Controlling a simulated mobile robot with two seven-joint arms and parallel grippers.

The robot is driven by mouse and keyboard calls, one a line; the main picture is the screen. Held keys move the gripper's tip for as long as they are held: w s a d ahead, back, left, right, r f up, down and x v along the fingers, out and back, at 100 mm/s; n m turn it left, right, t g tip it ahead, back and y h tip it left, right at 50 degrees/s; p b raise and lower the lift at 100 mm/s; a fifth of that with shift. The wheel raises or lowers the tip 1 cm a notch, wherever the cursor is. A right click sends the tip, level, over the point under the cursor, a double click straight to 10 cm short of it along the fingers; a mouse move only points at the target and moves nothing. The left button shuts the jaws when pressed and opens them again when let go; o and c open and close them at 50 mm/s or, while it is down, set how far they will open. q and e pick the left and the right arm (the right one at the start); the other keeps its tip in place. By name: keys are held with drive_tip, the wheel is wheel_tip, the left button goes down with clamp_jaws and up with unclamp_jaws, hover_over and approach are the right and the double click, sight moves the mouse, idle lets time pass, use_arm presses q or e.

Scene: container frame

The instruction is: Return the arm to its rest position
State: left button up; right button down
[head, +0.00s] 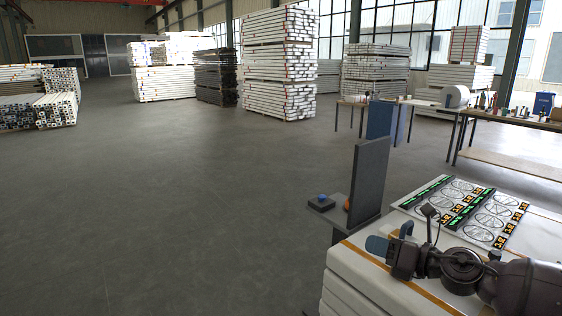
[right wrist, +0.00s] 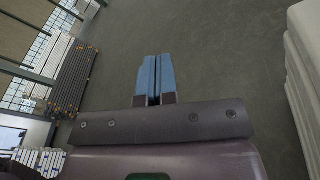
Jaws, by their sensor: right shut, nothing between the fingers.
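My right arm comes in from the lower right in the head view and lies above the white stack. My right gripper (head: 377,246) points left, near the stack's left edge. In the right wrist view its two blue fingers (right wrist: 154,80) are together with nothing between them, and grey floor lies beyond them. My left gripper is not in either view.
A white stack (head: 345,292) with an orange strap stands at the lower right, with a printed sheet (head: 470,208) on it. A dark upright panel (head: 368,180) stands behind it. Workbenches (head: 510,117) stand at the right. The floor (head: 180,200) at left is clear.

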drive_tip(key=s+f+m+t+h, duration=0.1)
drive_tip(key=s+f+m+h, duration=0.15)
drive_tip(key=f+m, duration=0.45)
drive_tip(key=s+d+f+m+t+h, duration=0.1)
drive_tip(key=s+f+m+t+h, duration=0.15)
drive_tip(key=m, duration=0.85)
drive_tip(key=s+f+m+t+h, duration=0.1)
drive_tip(key=s+f+m+h, duration=0.2)
drive_tip(key=m, duration=0.6)
drive_tip(key=s+d+f+m+g+h, duration=0.2)
drive_tip(key=s+f+m, duration=0.3)
drive_tip(key=s+f, duration=0.4)
drive_tip(key=s+d+f+m+g+h, duration=0.2)
drive_tip(key=s+d+f+m, duration=0.2)
drive_tip(key=s+f, duration=0.6)
drive_tip(key=s+m, duration=0.2)
drive_tip(key=s, duration=0.2)
drive_tip(key=shift+h, duration=0.3)
